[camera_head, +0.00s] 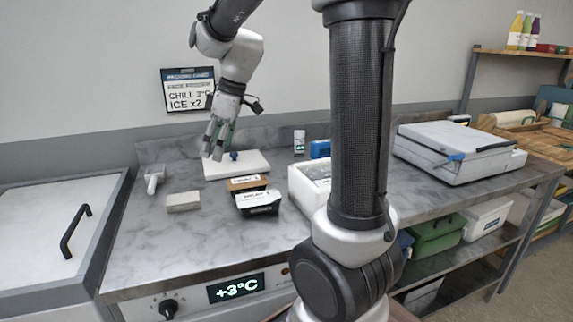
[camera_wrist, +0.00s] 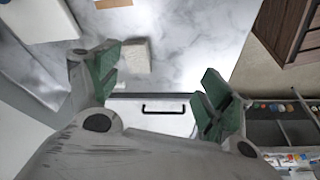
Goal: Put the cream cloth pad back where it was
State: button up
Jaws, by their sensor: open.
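The cream cloth pad (camera_head: 183,201) appears to be the small pale block lying flat on the grey marbled worktop, left of the labelled boxes. A pale block (camera_wrist: 136,56) in the wrist view looks like the same pad, beside the left fingertip in the picture. My gripper (camera_head: 213,150) hangs at the back of the worktop, over or in front of the left part of a white board (camera_head: 252,163). Its green-padded fingers are spread, with nothing between them in the wrist view (camera_wrist: 163,85). The gripper is apart from the pad.
A white-grey tool (camera_head: 153,180) lies left of the pad. A brown labelled box (camera_head: 246,183) and a black one (camera_head: 258,203) stand to its right. A white bin (camera_head: 308,190) is farther right. A chest lid with a black handle (camera_head: 75,231) borders the left. The front worktop is clear.

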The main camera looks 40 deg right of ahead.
jog(key=s+d+m+t+h, duration=0.1)
jog(key=s+d+m, duration=0.2)
jog(key=s, duration=0.8)
jog(key=s+d+m+t+h, duration=0.1)
jog(key=s+d+m+h, duration=0.1)
jog(key=s+m, duration=0.5)
jog(key=s+d, duration=0.1)
jog(key=s, duration=0.3)
jog(key=shift+s+d+r, duration=0.15)
jog(key=shift+d+r, duration=0.2)
jog(key=shift+r, duration=0.05)
